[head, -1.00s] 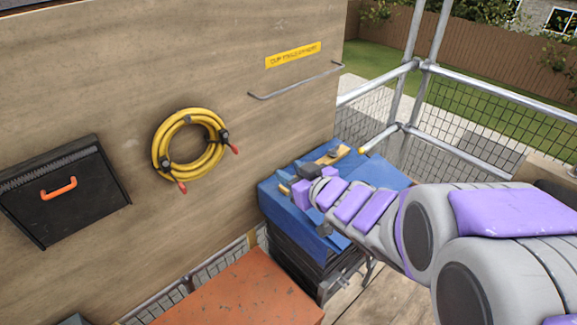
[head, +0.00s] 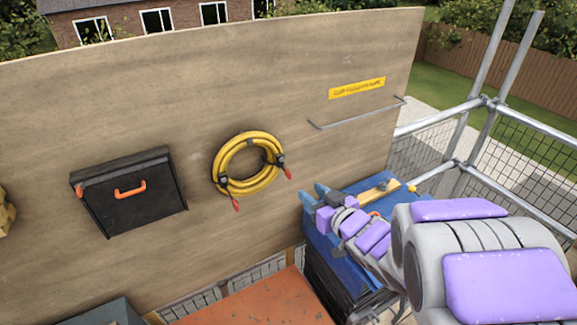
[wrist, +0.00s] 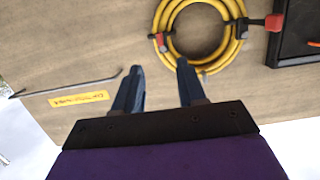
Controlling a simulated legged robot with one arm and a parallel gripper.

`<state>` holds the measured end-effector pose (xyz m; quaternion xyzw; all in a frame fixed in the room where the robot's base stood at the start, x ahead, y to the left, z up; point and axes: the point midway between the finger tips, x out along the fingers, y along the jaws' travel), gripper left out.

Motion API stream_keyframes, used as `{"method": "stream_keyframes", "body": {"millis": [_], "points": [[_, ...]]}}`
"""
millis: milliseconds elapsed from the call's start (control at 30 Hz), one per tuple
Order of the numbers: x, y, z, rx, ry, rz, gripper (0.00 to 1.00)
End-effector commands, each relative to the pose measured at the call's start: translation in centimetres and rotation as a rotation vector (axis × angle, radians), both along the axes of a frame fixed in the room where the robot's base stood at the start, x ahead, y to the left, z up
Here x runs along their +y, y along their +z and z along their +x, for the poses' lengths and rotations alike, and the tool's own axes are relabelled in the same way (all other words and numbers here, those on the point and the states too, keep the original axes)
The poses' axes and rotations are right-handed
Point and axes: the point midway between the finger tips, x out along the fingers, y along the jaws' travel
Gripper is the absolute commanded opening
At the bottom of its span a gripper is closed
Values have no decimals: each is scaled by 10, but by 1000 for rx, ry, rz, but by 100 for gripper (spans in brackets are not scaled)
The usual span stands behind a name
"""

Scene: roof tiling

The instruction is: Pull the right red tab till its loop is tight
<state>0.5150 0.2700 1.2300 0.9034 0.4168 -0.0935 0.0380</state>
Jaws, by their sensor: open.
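A yellow hose coil (head: 250,163) hangs on the wooden board, with dark straps around it. The right red tab (head: 288,173) sticks out from the strap at the coil's right. Another red tab (head: 236,204) hangs at the lower left. The wrist view looks inverted: the right tab (wrist: 160,42) shows at the coil's left there, and the other tab (wrist: 274,22) at its right. My gripper (head: 315,196) is right of and slightly below the right tab, apart from it. In the wrist view its blue fingers (wrist: 160,68) are apart and empty. I cannot tell how tight the straps are.
A black box (head: 128,190) with an orange handle is on the board at left. A metal rail (head: 358,115) and yellow label (head: 357,88) are at upper right. A blue-topped stand (head: 345,240) is below my arm; an orange-red surface (head: 260,302) lies in front.

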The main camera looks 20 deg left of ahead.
Motion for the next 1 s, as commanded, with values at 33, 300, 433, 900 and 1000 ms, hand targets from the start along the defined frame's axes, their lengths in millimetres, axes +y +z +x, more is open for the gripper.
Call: {"method": "stream_keyframes", "body": {"millis": [33, 300, 433, 900, 1000], "points": [[1, 3, 1, 5, 1, -2, 40], [9, 1, 6, 1, 1, -6, 40], [12, -1, 8, -4, 3, -7, 40], [67, -20, 54, -10, 3, -5, 40], [78, -23, 64, -9, 2, -5, 40]]}}
